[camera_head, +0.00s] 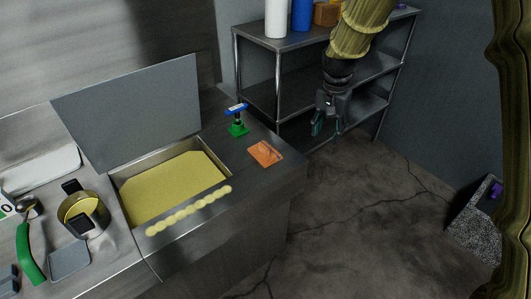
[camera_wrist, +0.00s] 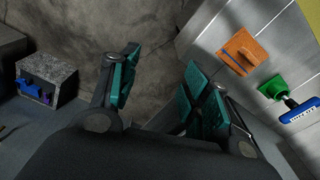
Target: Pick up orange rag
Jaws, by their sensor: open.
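The orange rag (camera_head: 265,153) lies on the steel counter near its right end, to the right of the yellow-filled basin. It also shows in the wrist view (camera_wrist: 240,52), at the upper right on the counter. My gripper (camera_head: 327,122) hangs to the right of the counter, over the floor and in front of the shelf rack, apart from the rag. In the wrist view its teal-padded fingers (camera_wrist: 160,90) are spread apart with nothing between them.
A green-based tool with a blue top (camera_head: 237,120) stands just behind the rag. The basin (camera_head: 228,168) with its raised lid (camera_head: 140,110) is to the left. A steel shelf rack (camera_head: 255,48) holds bottles behind. A speckled bin (camera_head: 470,225) stands at right; floor between is clear.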

